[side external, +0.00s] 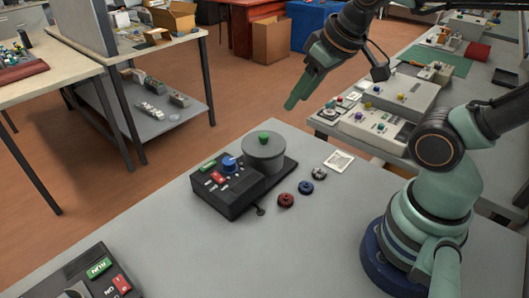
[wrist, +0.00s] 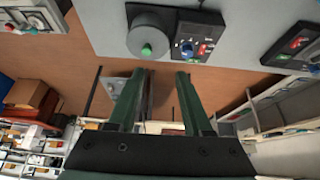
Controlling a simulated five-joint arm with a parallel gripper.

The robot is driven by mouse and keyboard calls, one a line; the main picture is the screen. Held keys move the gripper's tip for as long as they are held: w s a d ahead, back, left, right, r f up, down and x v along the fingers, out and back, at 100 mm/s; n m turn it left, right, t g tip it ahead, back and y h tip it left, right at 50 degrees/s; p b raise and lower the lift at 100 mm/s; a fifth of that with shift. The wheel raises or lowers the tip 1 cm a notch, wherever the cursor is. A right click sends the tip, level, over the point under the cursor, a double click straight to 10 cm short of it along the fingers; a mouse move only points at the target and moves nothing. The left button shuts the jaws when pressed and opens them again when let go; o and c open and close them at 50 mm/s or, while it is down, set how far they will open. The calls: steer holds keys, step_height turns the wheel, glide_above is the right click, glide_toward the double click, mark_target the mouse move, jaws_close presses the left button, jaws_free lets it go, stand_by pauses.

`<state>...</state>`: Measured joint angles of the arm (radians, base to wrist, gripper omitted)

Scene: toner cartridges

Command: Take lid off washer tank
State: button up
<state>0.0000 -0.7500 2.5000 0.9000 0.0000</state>
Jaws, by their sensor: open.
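The washer tank (side external: 264,158) is a grey cylinder on the right end of a black control unit (side external: 228,202). Its grey lid (side external: 278,145) is on top and has a green knob (side external: 264,138). In the wrist view the lid (wrist: 150,35) and its green knob (wrist: 147,49) show near the top, beyond the fingertips. My gripper (side external: 291,104) is raised in the air, above and behind the tank, apart from it. In the wrist view my gripper (wrist: 164,75) has its two green fingers spread with nothing between them.
Red, blue and grey small round parts (side external: 286,200) and a white square card (side external: 339,161) lie right of the unit. Another control box (side external: 92,275) stands at the front left. The grey table (side external: 230,255) is clear in front of the unit.

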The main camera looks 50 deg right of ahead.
stand_by(0.3)
steer(key=o, duration=0.3)
steer(key=n+g, duration=0.6)
steer(key=n, duration=0.7)
glide_above(264, 135)
step_height(264, 135, down, 4)
steer(key=shift+n, duration=0.3)
step_height(264, 135, down, 7)
steer(key=shift+a+r, duration=0.15)
steer(key=shift+r, duration=0.05)
steer(key=shift+w+d+f, duration=0.1)
steer(key=shift+f, duration=1.25)
steer(key=shift+d+f, duration=0.1)
steer(key=shift+f, duration=1.25)
